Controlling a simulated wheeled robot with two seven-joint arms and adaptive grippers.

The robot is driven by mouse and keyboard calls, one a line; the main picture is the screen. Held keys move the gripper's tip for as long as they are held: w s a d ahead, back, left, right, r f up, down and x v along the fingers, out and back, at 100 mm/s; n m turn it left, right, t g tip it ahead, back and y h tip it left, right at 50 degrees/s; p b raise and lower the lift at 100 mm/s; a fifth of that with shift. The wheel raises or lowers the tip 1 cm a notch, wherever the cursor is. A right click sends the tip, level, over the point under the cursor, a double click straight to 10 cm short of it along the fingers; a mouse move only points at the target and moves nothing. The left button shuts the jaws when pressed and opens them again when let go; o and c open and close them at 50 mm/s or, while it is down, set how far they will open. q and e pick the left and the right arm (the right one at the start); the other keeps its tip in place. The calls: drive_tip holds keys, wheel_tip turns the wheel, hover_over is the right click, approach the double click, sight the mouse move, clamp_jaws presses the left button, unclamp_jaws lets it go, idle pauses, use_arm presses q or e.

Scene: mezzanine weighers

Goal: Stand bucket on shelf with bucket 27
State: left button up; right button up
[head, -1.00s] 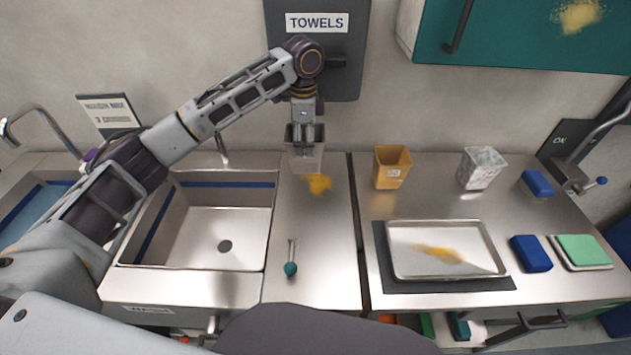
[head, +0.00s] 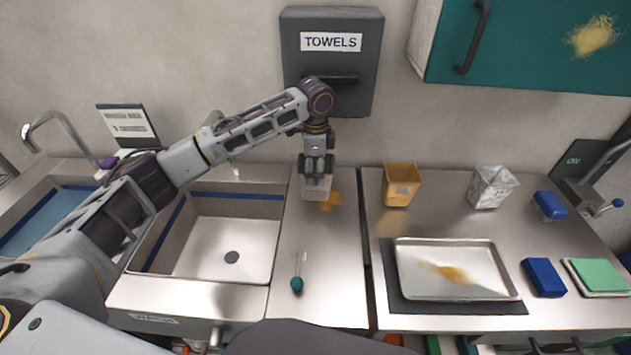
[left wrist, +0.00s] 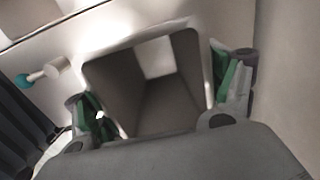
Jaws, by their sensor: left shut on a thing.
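A pale grey, square, open-topped bucket (head: 317,190) is in my left gripper (head: 317,172), over the steel counter between the sink and the tray. In the left wrist view the fingers of the left gripper (left wrist: 158,100) close on opposite sides of the bucket (left wrist: 150,55), and its inside looks empty. I cannot tell whether its base touches the counter. A yellow-orange bucket (head: 401,186) and a speckled white bucket (head: 491,188) stand on the counter to the right. Their labels are too small to read. No shelf is clearly visible. My right gripper is out of view.
A sink (head: 228,240) lies left of the bucket, with a teal-ended tool (head: 297,282) on the counter beside it. A steel tray (head: 420,286) and blue blocks are at right. A towel dispenser (head: 365,65) hangs behind, a teal cabinet (head: 530,50) upper right.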

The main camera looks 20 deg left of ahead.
use_arm(q)
drive_tip(key=shift+f, duration=2.35)
drive_tip(key=shift+f+p, duration=0.1)
drive_tip(key=shift+p, duration=0.2)
drive_tip(key=o, duration=1.3)
drive_tip(key=shift+o, duration=0.2)
wheel_tip(320, 180, up, 12)
drive_tip(key=shift+s+b, duration=0.15)
drive_tip(key=shift+b, duration=0.25)
